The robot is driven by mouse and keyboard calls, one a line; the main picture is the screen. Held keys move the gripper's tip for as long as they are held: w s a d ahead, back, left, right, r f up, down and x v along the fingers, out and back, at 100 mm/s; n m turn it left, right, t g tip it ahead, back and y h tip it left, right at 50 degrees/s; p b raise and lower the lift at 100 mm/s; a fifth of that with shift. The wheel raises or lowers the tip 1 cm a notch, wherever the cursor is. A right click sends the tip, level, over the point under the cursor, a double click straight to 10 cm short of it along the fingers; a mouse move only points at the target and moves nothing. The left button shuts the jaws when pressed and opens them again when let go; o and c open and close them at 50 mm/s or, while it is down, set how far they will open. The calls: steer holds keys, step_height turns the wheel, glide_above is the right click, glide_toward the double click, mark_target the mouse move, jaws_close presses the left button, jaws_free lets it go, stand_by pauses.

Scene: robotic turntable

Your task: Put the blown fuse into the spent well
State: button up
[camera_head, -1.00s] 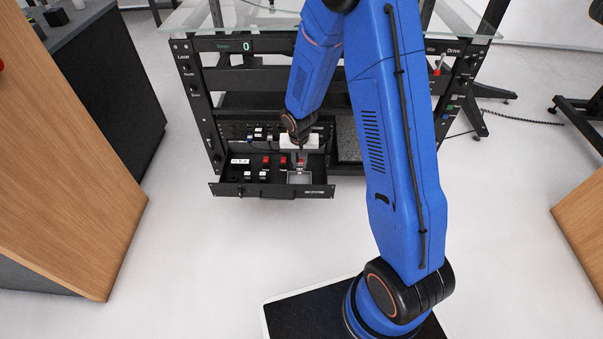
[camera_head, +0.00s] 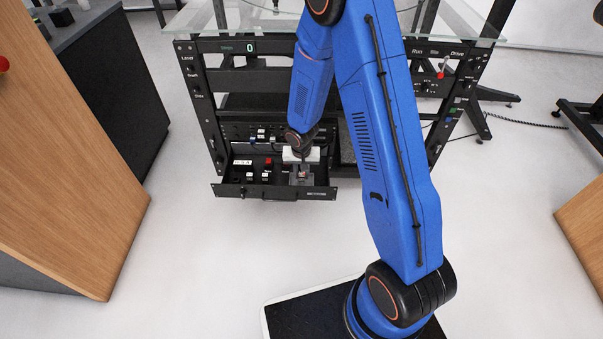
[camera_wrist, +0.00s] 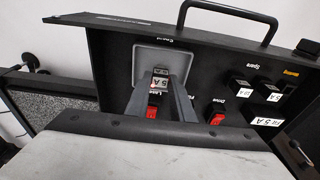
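My gripper (camera_head: 302,172) reaches down into the open drawer. In the wrist view its two fingers (camera_wrist: 161,78) close on a small fuse (camera_wrist: 160,82) with a pale "5 A" label. The fuse is over the square grey spent well (camera_wrist: 183,57), near the drawer's front. I cannot tell whether it touches the well floor. A red part (camera_wrist: 152,111) shows between the fingers by the "Laser" label. A red piece (camera_wrist: 216,117) stands at the Drive position, and it also shows in the head view (camera_head: 268,161).
Spare fuses (camera_wrist: 240,86) stand right of the well in the wrist view, beside a "Fit 5 A" label (camera_wrist: 267,122). The drawer's front wall and handle (camera_wrist: 235,22) are close by. The rack (camera_head: 215,110) with its glass top rises behind the drawer.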

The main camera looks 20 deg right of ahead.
steer(key=shift+o, duration=1.4)
steer(key=shift+r, duration=0.1)
steer(key=s+d+r, duration=0.1)
steer(key=s+r, duration=0.2)
steer(key=r, duration=0.9)
steer(key=s+d+r, duration=0.2)
steer(key=s+r, duration=0.2)
steer(key=r, duration=0.8)
steer(key=s+d+r+n+t, duration=0.1)
steer(key=s+d+r, duration=0.1)
steer(key=s+r, duration=0.6)
steer(key=s+d+r+n+t, duration=0.2)
steer(key=s+r, duration=0.7)
steer(key=s, duration=0.9)
steer(key=shift+s+d+n+y, duration=0.2)
steer(key=shift+n+y, duration=0.1)
steer(key=shift+w+r, duration=0.1)
